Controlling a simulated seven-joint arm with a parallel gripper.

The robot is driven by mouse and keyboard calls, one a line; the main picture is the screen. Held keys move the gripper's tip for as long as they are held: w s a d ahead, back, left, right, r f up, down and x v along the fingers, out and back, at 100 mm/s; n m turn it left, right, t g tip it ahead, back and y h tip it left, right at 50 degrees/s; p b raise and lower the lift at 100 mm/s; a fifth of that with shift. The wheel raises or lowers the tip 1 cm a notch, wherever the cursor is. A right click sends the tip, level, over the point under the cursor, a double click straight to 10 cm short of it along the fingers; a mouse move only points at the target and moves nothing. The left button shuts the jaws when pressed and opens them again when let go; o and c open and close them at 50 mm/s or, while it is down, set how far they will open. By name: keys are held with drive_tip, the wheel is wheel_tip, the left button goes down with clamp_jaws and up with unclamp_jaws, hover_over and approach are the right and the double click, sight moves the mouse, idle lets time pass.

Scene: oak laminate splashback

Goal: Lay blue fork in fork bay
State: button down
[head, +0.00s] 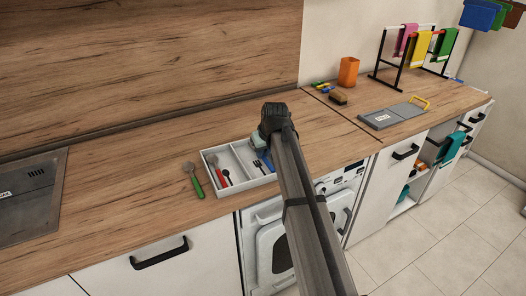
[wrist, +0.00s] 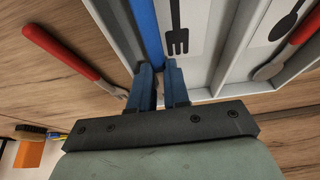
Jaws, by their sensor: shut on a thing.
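My gripper (wrist: 159,68) is shut on the blue fork, with a blue finger on either side of its handle (wrist: 146,28). In the wrist view the handle runs upward along the tray's side wall, beside the printed fork mark (wrist: 177,30) of the fork bay. Its far end is out of frame, and I cannot tell whether it touches the bay floor. The grey tray (head: 211,163) sits on the counter in the head view. There my gripper (head: 262,150) is over its right end, and some blue (head: 266,160) shows beside it.
A red-handled spoon (head: 224,176) lies in the spoon bay. A green-handled spoon (head: 193,180) lies left of the tray. A red-handled utensil (wrist: 62,55) lies outside the tray. The counter's left part is clear up to the sink.

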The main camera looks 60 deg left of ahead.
drive_tip(key=shift+f, duration=0.65)
idle(0.4)
drive_tip(key=c, duration=1)
unclamp_jaws()
drive_tip(key=shift+d+r, duration=0.1)
drive_tip(key=v, duration=1.3)
drive_tip(key=shift+s+d+r, duration=0.1)
drive_tip(key=shift+r, duration=0.2)
